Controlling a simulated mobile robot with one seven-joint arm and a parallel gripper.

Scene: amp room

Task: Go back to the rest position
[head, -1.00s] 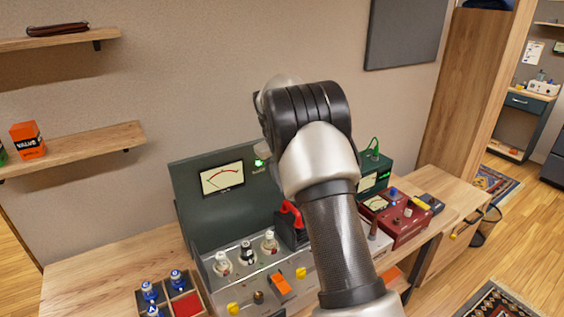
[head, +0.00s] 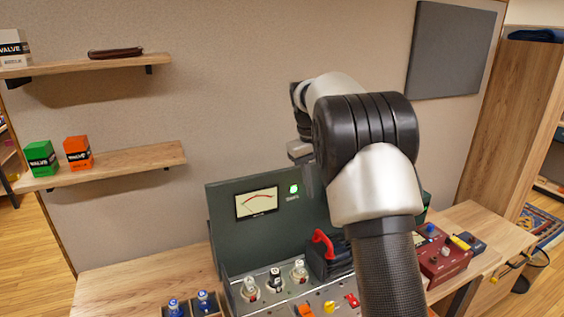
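My arm rises from the bottom right of the head view and bends at a black joint above the workbench. My gripper (head: 303,152) shows only in part, at the left of the arm in front of the wall; its fingers are mostly hidden or too small to read. It is above the green amp unit (head: 225,215) and apart from it. The amp has a lit green lamp (head: 294,188), a needle meter (head: 257,203), and several valves on its front deck.
The wooden bench (head: 140,290) carries a red box (head: 443,262) to the right and blue-topped valves (head: 205,301) at the lower left. Two wall shelves (head: 120,160) hold a green box (head: 41,158) and an orange box (head: 78,153). A grey panel (head: 450,50) hangs right.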

